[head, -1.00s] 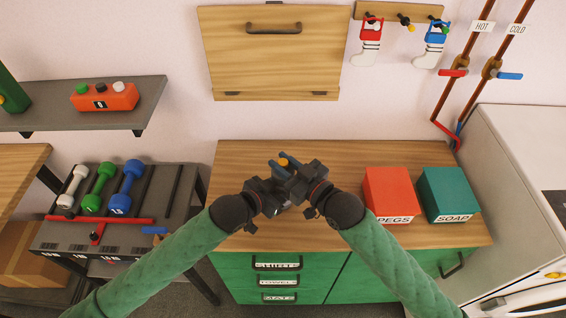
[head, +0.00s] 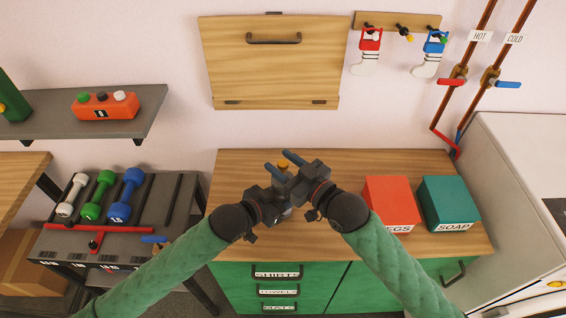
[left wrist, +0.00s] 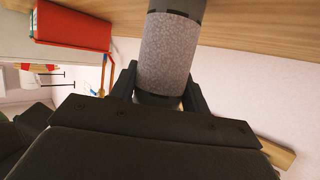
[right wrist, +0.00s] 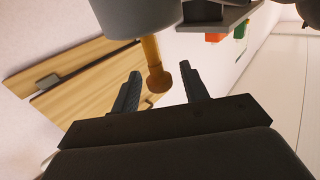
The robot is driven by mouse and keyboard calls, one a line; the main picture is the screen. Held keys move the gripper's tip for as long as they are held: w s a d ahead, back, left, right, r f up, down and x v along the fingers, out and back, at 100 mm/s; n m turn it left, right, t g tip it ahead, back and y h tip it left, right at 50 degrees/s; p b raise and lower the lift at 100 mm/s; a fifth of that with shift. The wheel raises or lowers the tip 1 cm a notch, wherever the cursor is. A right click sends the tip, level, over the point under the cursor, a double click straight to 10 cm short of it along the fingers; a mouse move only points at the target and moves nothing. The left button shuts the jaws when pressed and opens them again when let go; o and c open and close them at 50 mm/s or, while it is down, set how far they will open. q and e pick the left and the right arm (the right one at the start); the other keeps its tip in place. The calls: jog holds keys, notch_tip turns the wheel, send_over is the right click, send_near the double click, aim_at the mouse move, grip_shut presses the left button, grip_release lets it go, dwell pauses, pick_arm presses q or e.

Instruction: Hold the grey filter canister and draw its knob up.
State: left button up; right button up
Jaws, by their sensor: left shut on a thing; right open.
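The grey filter canister (left wrist: 165,55) has a speckled grey body with darker ends and stands between the fingers of my left gripper (left wrist: 160,88), which is shut on it. In the head view my left gripper (head: 281,198) and the right one mostly hide the canister. The canister's end (right wrist: 135,15) also shows in the right wrist view, with its amber knob (right wrist: 158,80) on a stem sticking out. My right gripper (right wrist: 160,88) is open, with one finger on each side of the knob and visible gaps. In the head view the right gripper (head: 282,165) is above the left.
A red PEGS box (head: 390,200) and a teal SOAP box (head: 448,203) stand right of my grippers on the wooden counter (head: 335,165). Dumbbells lie on a rack (head: 165,205) at left. A folded wooden panel (head: 270,75) hangs on the wall behind. The counter's back is clear.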

jog(key=v, duration=1.2)
pick_arm(q)
jog(key=o, duration=1.3)
jog(key=shift+c, duration=0.2)
